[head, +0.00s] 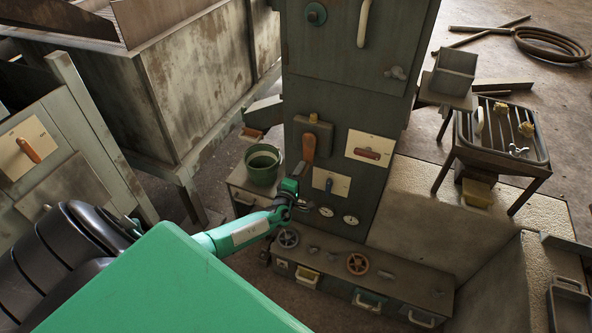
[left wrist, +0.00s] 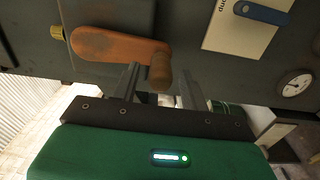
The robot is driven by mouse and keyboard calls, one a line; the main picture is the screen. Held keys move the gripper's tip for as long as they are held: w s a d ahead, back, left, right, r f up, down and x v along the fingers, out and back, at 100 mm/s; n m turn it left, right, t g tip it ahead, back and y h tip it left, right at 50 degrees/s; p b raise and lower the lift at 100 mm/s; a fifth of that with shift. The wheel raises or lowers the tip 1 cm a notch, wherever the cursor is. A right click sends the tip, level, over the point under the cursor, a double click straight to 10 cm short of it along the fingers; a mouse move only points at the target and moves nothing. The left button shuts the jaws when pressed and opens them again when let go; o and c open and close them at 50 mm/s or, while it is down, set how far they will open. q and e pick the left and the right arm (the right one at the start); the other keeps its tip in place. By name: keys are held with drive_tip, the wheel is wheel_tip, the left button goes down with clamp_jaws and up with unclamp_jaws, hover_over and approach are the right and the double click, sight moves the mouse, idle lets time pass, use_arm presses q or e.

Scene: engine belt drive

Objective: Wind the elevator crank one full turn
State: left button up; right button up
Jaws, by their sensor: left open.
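The elevator crank (head: 309,147) is an orange-brown arm on the front of the tall dark green cabinet, hanging about straight down in the head view. It also shows in the left wrist view (left wrist: 110,46), with its stubby brown handle (left wrist: 160,70) at its free end. My left gripper (head: 302,184) is at the lower end of the crank. Its two fingers are open, one on each side of the handle in the left wrist view. I cannot tell whether they touch it. My right gripper is not in view.
A blue lever on a cream plate (head: 331,182) and two gauges sit right of the crank. A green bucket (head: 262,164) stands to the left. Below is a low bench (head: 400,281) with handwheels and drawers. A red lever plate (head: 369,148) is further right.

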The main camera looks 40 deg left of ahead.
use_arm(q)
drive_tip(key=v, duration=1.4)
drive_tip(key=shift+w, duration=0.15)
drive_tip(key=s+f+n+g, duration=0.5)
drive_tip(key=s+f+n, duration=0.4)
drive_tip(key=f+n, duration=0.4)
drive_tip(key=s+f+n+g, duration=0.6)
drive_tip(key=s+f+n, duration=0.4)
drive_tip(key=f, duration=0.5)
drive_tip(key=s+d+f+n+g+h, duration=0.1)
drive_tip(key=s+d+f+n, duration=0.3)
drive_tip(key=s+n, duration=0.4)
drive_tip(key=s+d+f+n+g+h, duration=0.1)
drive_tip(key=s+d+f+n+g, duration=0.1)
drive_tip(key=s+d+f+n, duration=0.3)
drive_tip(key=s+d+f+n+g+h, duration=0.2)
drive_tip(key=s+d+f+n, duration=0.2)
drive_tip(key=s+n, duration=0.9)
drive_tip(key=shift+s+d+f+g, duration=0.3)
drive_tip(key=shift+d, duration=0.3)
drive_tip(key=shift+c, duration=0.4)
